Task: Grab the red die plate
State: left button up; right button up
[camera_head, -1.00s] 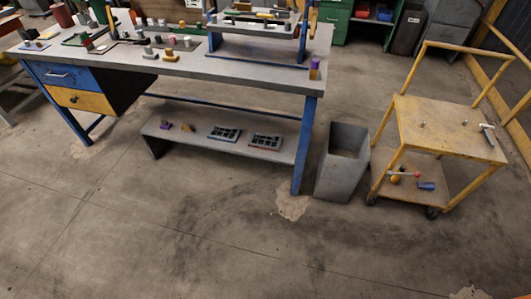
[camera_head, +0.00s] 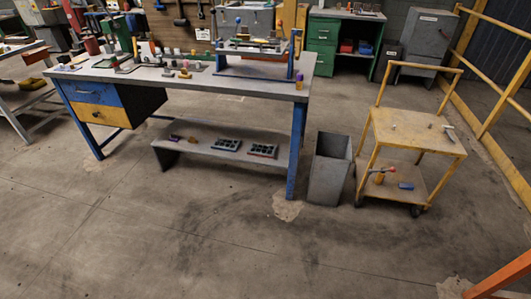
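A dark die plate with reddish edges (camera_head: 262,151) lies on the lower shelf (camera_head: 205,146) of the workbench, toward the shelf's right end. A similar dark plate with bluish-grey edges (camera_head: 227,144) lies just left of it, apart from it. Both plates show rows of openings on top. They are small in the picture, so fine detail cannot be told. Neither of my grippers shows in the head view.
The workbench top (camera_head: 180,80) holds many small parts and a blue-framed press (camera_head: 257,65). A grey bin (camera_head: 328,170) and a yellow cart (camera_head: 412,135) stand to the right. An orange beam (camera_head: 503,277) crosses the lower right corner. The floor before the bench is clear.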

aim_at(256, 148)
jog(key=z, duration=0.65)
jog(key=i, duration=0.55)
jog(key=z, duration=0.75)
jog(key=i, duration=0.85)
jog(key=u, duration=0.25)
